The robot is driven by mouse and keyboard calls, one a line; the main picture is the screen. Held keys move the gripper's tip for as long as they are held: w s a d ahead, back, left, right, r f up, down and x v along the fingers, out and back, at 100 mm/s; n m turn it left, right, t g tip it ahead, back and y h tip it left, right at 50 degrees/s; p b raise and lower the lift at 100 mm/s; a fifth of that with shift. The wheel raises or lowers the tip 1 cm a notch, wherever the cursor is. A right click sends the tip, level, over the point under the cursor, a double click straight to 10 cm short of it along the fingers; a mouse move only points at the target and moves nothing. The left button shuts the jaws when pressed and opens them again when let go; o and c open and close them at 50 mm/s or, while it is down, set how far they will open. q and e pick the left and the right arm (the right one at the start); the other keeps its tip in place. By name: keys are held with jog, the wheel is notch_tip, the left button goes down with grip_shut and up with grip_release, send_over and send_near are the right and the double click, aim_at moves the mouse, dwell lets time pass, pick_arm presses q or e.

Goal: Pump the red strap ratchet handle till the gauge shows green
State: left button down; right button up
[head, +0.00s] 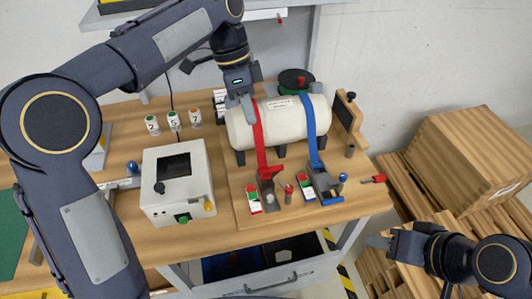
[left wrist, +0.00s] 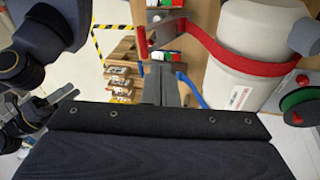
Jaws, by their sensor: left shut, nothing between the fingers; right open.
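The red strap (head: 259,135) runs over a white tank (head: 285,122) down to its ratchet (head: 266,190), whose red handle (head: 271,173) is at the bench front. A small gauge (head: 254,200) with red, green and white areas lies left of that ratchet; its reading is too small to tell. My left gripper (head: 243,103) is shut and empty, over the tank's left part by the red strap, apart from the handle. In the left wrist view the red strap (left wrist: 240,62) passes to the right of its fingers (left wrist: 160,85). My right gripper (head: 378,242) is open, beyond the bench's right edge.
A blue strap (head: 311,125) with its own ratchet (head: 324,186) and gauge (head: 306,187) sits right of the red one. A white control box (head: 178,180) stands left. A red-handled tool (head: 374,179) lies at the right edge.

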pick_arm(q)
jog(key=shift+n+h, duration=0.4)
jog(key=shift+h, duration=0.4)
jog(key=x, duration=0.6)
jog(key=s+x, duration=0.1)
jog(key=x, duration=0.2)
jog(key=shift+s+d+f, duration=0.15)
jog(key=shift+s+f, duration=0.3)
